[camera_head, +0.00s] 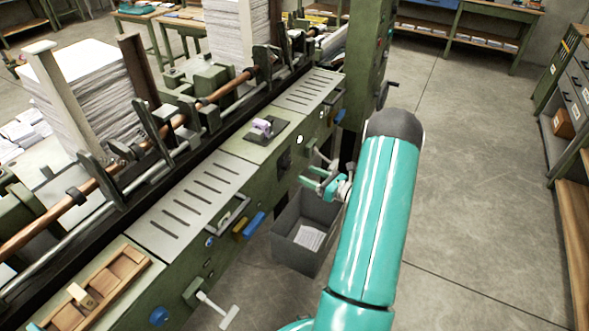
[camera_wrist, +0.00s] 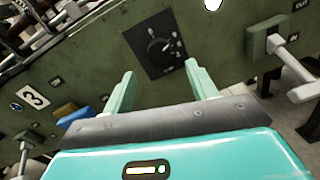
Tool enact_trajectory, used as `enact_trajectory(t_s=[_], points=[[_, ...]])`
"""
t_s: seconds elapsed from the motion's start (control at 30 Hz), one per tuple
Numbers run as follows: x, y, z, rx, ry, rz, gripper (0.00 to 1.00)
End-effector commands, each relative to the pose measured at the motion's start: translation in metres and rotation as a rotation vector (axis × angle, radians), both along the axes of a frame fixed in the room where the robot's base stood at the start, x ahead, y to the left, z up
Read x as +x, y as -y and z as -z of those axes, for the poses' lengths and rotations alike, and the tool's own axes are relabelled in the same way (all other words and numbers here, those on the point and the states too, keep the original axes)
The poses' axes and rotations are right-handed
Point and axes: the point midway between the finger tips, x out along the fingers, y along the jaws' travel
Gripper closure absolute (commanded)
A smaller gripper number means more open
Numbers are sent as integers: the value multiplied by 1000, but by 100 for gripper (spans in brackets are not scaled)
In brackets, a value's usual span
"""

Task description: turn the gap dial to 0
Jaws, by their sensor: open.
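The gap dial (camera_wrist: 163,47) is a dark round knob on a square black plate with pale marks around it, on the machine's green front panel. In the head view, a dark plate that looks like the same dial (camera_head: 284,160) shows small on the panel. My gripper (camera_wrist: 159,70) is open and empty. Its two pale green fingers point at the panel, with the dial ahead between them and apart from them. In the head view, my gripper (camera_head: 318,184) is right of the dial, above a grey bin.
A lever with a white handle (camera_wrist: 286,66) projects from the panel right of the dial. The grey bin (camera_head: 292,253) stands against the machine. Open floor (camera_head: 470,180) lies to the right.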

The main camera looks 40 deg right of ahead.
Motion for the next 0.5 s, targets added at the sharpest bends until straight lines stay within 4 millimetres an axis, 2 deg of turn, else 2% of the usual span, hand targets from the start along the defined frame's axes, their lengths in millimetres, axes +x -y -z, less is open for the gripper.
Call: enact_trajectory(t_s=[0.1,0.3,0.5], points=[[24,-8,0,0,0,-4,42],[53,-15,0,0,0,-3,42],[64,-18,0,0,-1,-1,42]])
